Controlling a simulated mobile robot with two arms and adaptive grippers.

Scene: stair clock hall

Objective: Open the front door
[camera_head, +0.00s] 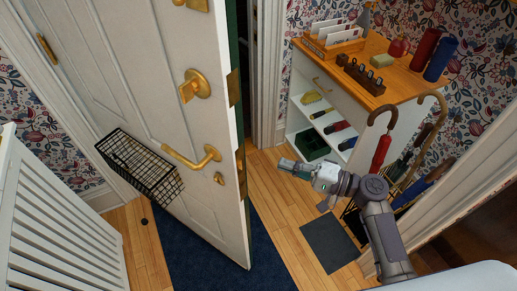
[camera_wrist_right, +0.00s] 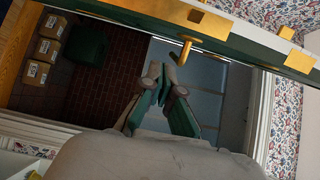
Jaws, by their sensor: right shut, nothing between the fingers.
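The white front door (camera_head: 125,75) stands ajar in the head view, its green free edge (camera_head: 240,130) turned toward me with a dark gap beside the frame. It carries a brass lever handle (camera_head: 192,160), a brass thumb-turn (camera_head: 194,87) and a wire basket (camera_head: 140,165). My right gripper (camera_head: 289,166) is shut and empty, right of the door edge and apart from the handle. In the right wrist view the shut fingers (camera_wrist_right: 160,85) point to the opening, below the door edge (camera_wrist_right: 235,42) and a brass handle (camera_wrist_right: 186,48). My left gripper is out of view.
A wooden-topped cabinet (camera_head: 389,78) with shelves and an umbrella stand holding a red umbrella (camera_head: 381,152) are close to my right arm. A white railing (camera_head: 55,235) is at left. Cardboard boxes (camera_wrist_right: 32,73) lie on brick outside. A blue mat (camera_head: 195,255) lies below the door.

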